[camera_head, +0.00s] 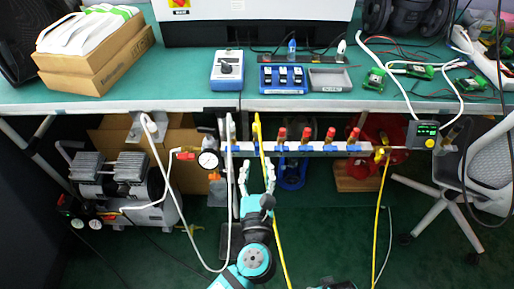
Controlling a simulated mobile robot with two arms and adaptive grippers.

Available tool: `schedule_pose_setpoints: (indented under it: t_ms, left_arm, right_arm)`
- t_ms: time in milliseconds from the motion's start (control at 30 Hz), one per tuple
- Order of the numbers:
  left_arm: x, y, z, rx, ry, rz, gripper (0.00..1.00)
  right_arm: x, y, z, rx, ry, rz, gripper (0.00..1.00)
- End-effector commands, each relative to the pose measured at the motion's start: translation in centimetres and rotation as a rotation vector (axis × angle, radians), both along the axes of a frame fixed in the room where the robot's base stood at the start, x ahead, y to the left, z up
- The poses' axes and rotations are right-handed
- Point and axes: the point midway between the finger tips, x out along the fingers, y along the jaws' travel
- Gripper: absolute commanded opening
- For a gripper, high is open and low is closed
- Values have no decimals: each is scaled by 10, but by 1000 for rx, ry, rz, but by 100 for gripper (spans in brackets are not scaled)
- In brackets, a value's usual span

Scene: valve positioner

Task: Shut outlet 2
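A manifold bar (320,149) with several red-handled outlet valves (307,134) and blue fittings runs below the front edge of the workbench. No outlet number can be read, so I cannot tell which one is outlet 2. The red handles look upright or slightly tilted. My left gripper (257,172) is below the left part of the manifold, fingers pointing up toward it. Its two pale fingers are apart with nothing seen between them. A yellow hose passes close to the fingers. My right gripper is not in view; only a bit of what may be my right arm shows at the bottom edge.
The workbench (180,104) overhangs above. A pressure gauge (208,160) and white hose (176,190) are to the left, beside a compressor (120,180). A digital display unit (422,135) and hanging yellow hose (379,215) are to the right. Floor between the hoses is fairly clear.

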Motion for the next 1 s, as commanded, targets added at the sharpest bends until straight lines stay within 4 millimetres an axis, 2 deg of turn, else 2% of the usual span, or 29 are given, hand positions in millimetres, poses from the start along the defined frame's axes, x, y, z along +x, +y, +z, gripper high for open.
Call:
schedule_pose_setpoints:
  t_ms: [100,300,500,733,767,1000]
  left_arm:
    - [26,0,1,1,-3,2,33]
    - [55,0,0,0,-2,0,33]
    - [66,0,0,-1,0,-1,33]
    - [66,0,0,-1,1,-1,33]
    - [66,0,0,-1,1,-1,31]
    - [66,0,0,-1,1,-1,0]
  right_arm:
    - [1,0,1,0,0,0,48]
    - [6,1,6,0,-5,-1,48]
    - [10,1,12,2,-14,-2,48]
    - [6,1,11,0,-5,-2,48]
    - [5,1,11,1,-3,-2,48]
    - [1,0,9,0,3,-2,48]
